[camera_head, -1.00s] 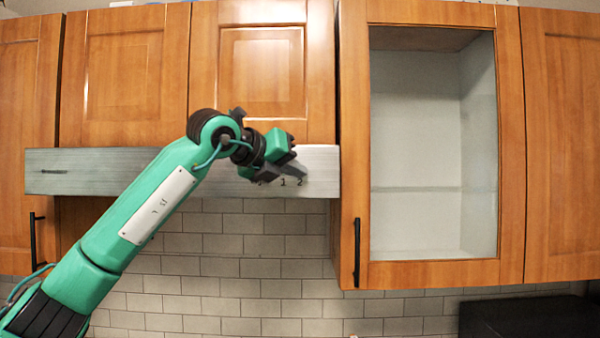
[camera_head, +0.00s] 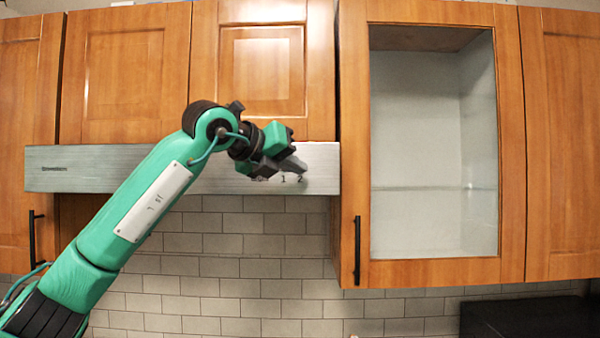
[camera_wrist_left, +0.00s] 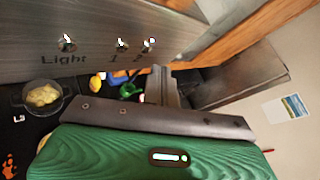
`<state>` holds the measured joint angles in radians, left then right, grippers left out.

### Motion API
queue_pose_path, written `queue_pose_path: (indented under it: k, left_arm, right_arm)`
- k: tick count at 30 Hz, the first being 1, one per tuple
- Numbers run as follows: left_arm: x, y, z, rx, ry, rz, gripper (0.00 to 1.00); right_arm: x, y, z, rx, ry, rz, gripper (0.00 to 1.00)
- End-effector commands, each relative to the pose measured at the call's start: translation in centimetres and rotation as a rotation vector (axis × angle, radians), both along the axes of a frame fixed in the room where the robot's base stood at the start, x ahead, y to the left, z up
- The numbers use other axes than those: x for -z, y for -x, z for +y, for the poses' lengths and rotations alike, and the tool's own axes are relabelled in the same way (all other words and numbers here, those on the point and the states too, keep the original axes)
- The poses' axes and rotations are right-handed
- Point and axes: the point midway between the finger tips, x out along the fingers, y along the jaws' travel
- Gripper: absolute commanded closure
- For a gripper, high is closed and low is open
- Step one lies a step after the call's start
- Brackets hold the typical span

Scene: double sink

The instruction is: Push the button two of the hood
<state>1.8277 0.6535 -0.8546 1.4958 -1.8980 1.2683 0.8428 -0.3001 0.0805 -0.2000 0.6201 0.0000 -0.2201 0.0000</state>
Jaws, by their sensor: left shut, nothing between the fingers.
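The range hood (camera_head: 110,168) is a long grey metal strip under the cabinets in the head view. The labels 1 and 2 show at its right end, beside my fingers. My left gripper (camera_head: 298,164) is shut and empty in front of that end, and hides the buttons there. In the left wrist view the hood front (camera_wrist_left: 100,22) carries a Light button (camera_wrist_left: 68,43), button one (camera_wrist_left: 121,45) and button two (camera_wrist_left: 149,43). The shut fingers (camera_wrist_left: 160,76) show just below button two in the picture. I cannot tell whether they touch the hood. My right gripper is not in view.
Wooden cabinets (camera_head: 125,75) line the wall above the hood. A glass-front cabinet (camera_head: 510,150) stands right of it. Tiled wall (camera_head: 265,270) lies below. The wrist view shows a pot (camera_wrist_left: 42,96) with yellow contents and small coloured things far below.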

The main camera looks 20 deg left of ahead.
Motion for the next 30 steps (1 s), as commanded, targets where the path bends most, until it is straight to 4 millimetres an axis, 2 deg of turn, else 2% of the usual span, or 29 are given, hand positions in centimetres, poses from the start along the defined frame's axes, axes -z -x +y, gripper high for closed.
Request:
queue_pose_path:
  k: [3,15,30]
  left_arm:
    - [0.4,1.3,-0.4,0.001,0.001,-0.003,1.00]
    - [0.2,4.7,-1.4,0.000,0.000,-0.001,1.00]
    - [0.1,5.0,-1.4,0.000,0.001,0.000,1.00]
  right_arm:
    - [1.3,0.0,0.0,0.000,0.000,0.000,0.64]
    - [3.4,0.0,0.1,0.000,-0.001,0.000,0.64]
    - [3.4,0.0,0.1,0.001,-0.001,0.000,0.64]
